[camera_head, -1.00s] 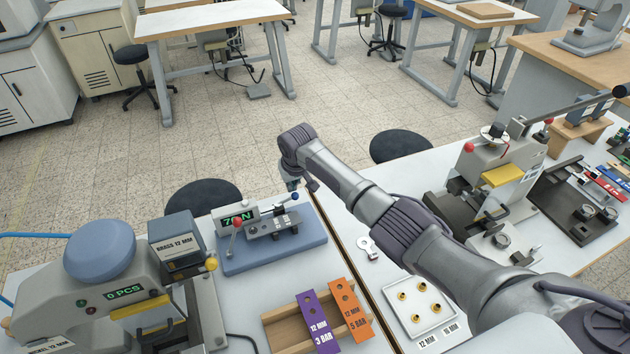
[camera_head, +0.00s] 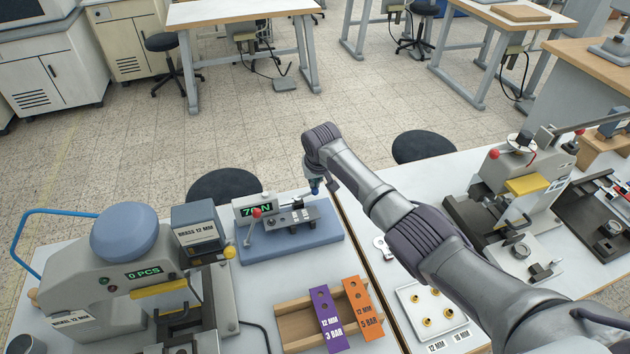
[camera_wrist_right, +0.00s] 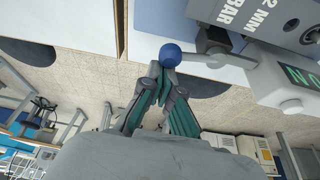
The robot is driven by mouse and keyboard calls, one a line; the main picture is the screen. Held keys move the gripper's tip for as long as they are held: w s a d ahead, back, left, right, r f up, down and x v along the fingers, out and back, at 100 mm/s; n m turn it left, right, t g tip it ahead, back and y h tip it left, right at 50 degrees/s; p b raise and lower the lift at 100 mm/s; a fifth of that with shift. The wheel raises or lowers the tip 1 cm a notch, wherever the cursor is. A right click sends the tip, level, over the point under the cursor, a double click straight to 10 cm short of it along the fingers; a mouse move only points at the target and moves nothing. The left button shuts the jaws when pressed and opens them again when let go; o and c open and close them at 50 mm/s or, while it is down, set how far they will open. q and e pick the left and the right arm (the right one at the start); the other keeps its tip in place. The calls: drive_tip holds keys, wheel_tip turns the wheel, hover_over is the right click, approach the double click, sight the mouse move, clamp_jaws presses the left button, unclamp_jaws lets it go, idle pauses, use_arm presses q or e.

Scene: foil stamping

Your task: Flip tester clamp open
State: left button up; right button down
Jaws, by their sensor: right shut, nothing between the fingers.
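The tester (camera_head: 290,243) stands on a blue-grey base at the table's far edge, with a green-lit display (camera_head: 254,210). A red-knobbed lever (camera_head: 256,212) stands at its left. Its clamp lever ends in a blue ball knob, which shows clearly in the right wrist view (camera_wrist_right: 170,54). My right gripper (camera_head: 316,190) is over the tester's right end and partly covers this knob in the head view. In the wrist view its fingers (camera_wrist_right: 164,74) are shut and empty, their tips right at the knob. I cannot tell whether they touch it. My left gripper is out of view.
A wooden holder (camera_head: 292,307) with purple and orange gauge bars lies in front of the tester. A stamping press (camera_head: 125,265) stands at the left. A white tray (camera_head: 408,301) with brass parts lies at the right, partly near my right arm. Another machine (camera_head: 520,185) stands further right.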

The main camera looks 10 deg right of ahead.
drive_tip(key=shift+s, duration=0.1)
drive_tip(key=v, duration=1.2)
